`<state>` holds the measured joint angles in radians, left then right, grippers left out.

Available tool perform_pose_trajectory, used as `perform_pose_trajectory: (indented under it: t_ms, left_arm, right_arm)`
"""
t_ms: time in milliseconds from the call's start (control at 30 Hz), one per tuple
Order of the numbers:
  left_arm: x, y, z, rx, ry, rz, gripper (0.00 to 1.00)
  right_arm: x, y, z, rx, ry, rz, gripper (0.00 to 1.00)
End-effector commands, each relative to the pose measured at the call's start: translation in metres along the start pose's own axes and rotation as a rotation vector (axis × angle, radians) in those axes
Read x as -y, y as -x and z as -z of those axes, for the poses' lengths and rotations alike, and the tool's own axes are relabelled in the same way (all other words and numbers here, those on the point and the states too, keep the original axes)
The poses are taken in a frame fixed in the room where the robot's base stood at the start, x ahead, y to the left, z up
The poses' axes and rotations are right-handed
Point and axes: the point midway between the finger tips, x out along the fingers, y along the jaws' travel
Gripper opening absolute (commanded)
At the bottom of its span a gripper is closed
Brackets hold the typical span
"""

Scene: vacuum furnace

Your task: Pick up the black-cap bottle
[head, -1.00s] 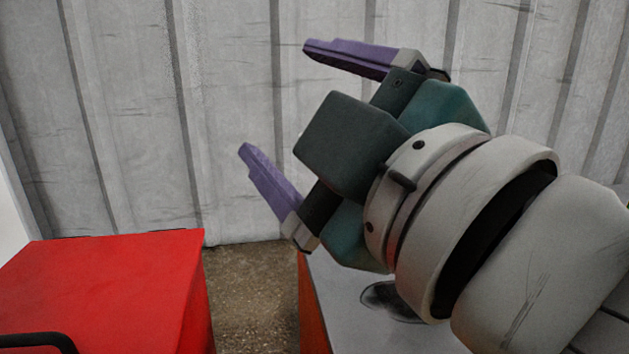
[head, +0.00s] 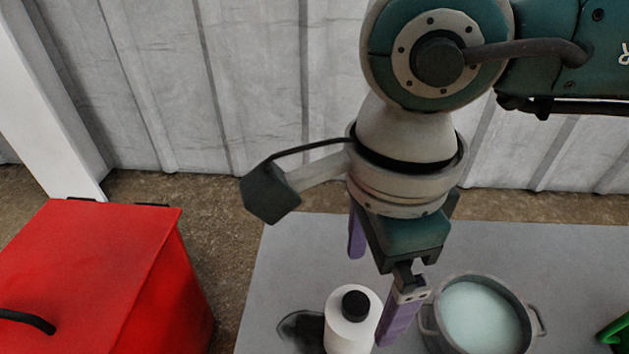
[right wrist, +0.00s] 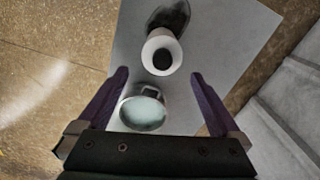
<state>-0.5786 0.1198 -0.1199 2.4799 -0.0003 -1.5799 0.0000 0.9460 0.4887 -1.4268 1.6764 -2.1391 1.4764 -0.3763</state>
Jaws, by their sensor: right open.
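The white bottle with a black cap (head: 344,336) stands upright on the grey table (head: 275,270), at the bottom centre of the head view. The right wrist view also shows the bottle (right wrist: 150,46), seen from above, just beyond the line between the fingertips. My right gripper (head: 371,300) points down with its purple fingers apart and nothing between them. In the head view it is just right of the bottle and seems higher than it. In the wrist view its fingers (right wrist: 160,75) frame the pot and the bottle's near side. My left gripper is out of view.
A grey pot (head: 427,325) with pale contents stands right of the bottle, close to the right finger in the picture. A red box (head: 90,262) stands at left; a green object (head: 616,332) is at far right.

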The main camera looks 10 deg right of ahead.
Motion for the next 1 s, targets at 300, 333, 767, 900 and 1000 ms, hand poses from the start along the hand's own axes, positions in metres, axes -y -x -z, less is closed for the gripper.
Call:
perform_pose_trajectory:
  t_ms: [300, 333, 767, 900, 1000]
  left_arm:
    - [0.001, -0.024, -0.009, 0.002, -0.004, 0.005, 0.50]
    - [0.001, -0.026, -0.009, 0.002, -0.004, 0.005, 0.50]
    - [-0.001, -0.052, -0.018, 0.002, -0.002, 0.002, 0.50]
    - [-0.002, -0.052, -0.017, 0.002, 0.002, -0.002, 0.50]
    - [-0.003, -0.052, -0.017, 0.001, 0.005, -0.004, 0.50]
  right_arm:
    - [-0.001, -0.045, -0.003, 0.004, 0.000, -0.004, 1.00]
    - [0.000, -0.048, -0.003, 0.005, 0.000, -0.004, 1.00]
    - [0.003, -0.091, -0.009, 0.007, 0.000, -0.003, 1.00]
    - [0.003, -0.090, -0.009, 0.007, 0.000, -0.004, 0.97]
    - [0.003, -0.090, -0.009, 0.008, 0.000, -0.004, 0.85]
